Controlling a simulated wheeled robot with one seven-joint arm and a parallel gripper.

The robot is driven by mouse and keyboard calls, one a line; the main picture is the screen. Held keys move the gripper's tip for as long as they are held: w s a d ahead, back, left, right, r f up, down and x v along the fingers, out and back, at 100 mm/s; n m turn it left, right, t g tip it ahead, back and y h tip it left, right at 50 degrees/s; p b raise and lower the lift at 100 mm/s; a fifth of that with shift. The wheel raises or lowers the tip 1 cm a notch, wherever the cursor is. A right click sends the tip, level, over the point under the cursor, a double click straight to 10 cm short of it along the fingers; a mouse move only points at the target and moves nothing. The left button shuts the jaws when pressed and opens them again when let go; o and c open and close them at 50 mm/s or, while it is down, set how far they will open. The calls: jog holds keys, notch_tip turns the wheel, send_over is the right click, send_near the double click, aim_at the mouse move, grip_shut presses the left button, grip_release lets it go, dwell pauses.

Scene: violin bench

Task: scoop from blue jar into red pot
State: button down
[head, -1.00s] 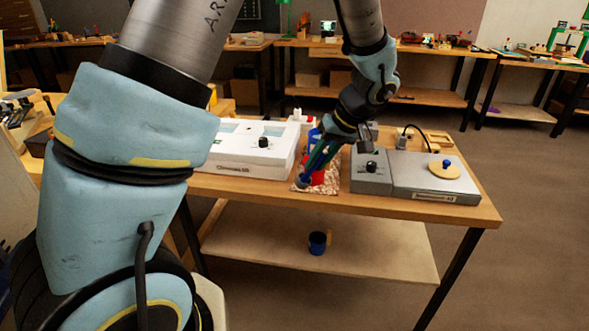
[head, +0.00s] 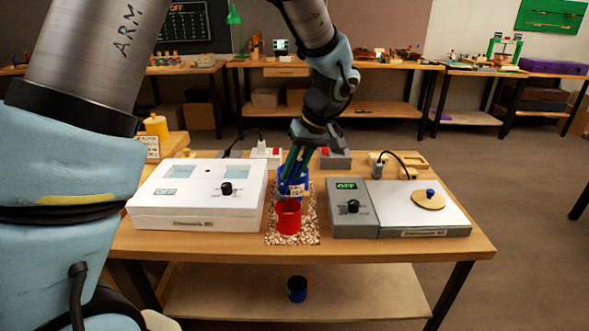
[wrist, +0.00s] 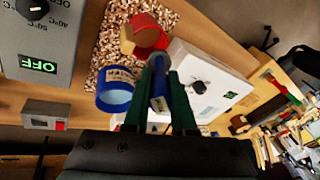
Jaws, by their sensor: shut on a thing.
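The blue jar (head: 305,180) stands upright on a speckled mat (head: 309,232), with a pale label on its side. It also shows in the wrist view (wrist: 114,101), mouth toward the camera. The red pot (head: 288,218) stands just in front of it on the mat and shows at the top of the wrist view (wrist: 151,34). My gripper (wrist: 160,78) has green fingers shut on a blue, labelled scoop handle (wrist: 158,92). In the head view my gripper (head: 291,176) is at the jar, overlapping it. I cannot tell the scoop's exact height or whether it holds anything.
A white device (head: 190,212) stands left of the mat. A grey device (head: 350,212) with an OFF display and a white plate (head: 400,215) stand right. A power strip (head: 265,152) is behind. A blue cup (head: 297,289) sits on the lower shelf.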

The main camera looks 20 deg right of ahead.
jog(key=w+a+r+g+h+p, duration=0.1)
jog(key=p, duration=0.2)
jog(key=shift+r, duration=0.1)
jog(key=g+h+p, duration=0.1)
jog(key=p, duration=0.1)
jog(key=w+a+h+p, duration=0.1)
jog(key=p, duration=0.1)
jog(key=shift+r+g, duration=0.2)
jog(key=shift+g, duration=0.2)
jog(key=shift+s+d+r+p, duration=0.1)
jog(key=shift+s+r+p, duration=0.1)
jog(key=shift+r+p, duration=0.7)
jog(key=shift+r, duration=0.6)
jog(key=shift+w, duration=0.15)
